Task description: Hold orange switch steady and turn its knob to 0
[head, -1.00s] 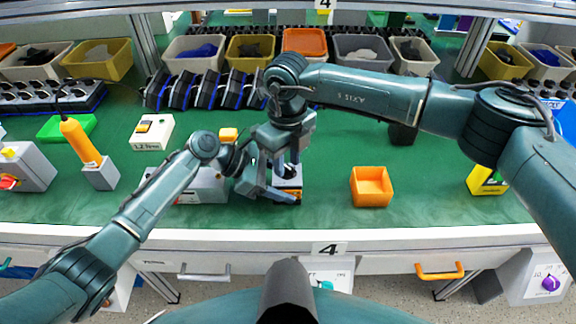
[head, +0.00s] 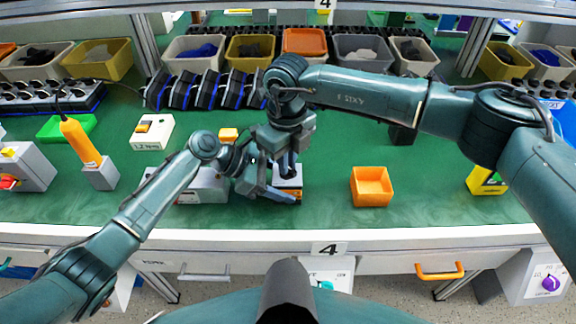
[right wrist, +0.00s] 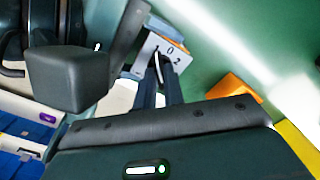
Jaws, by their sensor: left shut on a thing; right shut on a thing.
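The orange switch (head: 292,183) stands at the middle of the green table, mostly covered by my grippers. In the right wrist view its pale face (right wrist: 165,48) shows the marks 1, 0 and 2, with an orange edge behind. My left gripper (head: 272,190) comes in low from the left and is shut on the switch body. My right gripper (head: 287,166) points down from above and is shut at the knob. Its two dark fingers (right wrist: 158,75) meet the face in the right wrist view. The knob is hidden between them, so its setting cannot be read.
An empty orange bin (head: 371,187) stands to the right. A grey box (head: 205,187) lies left of the switch, under my left arm. Black devices and bins line the back. The table's front edge is close.

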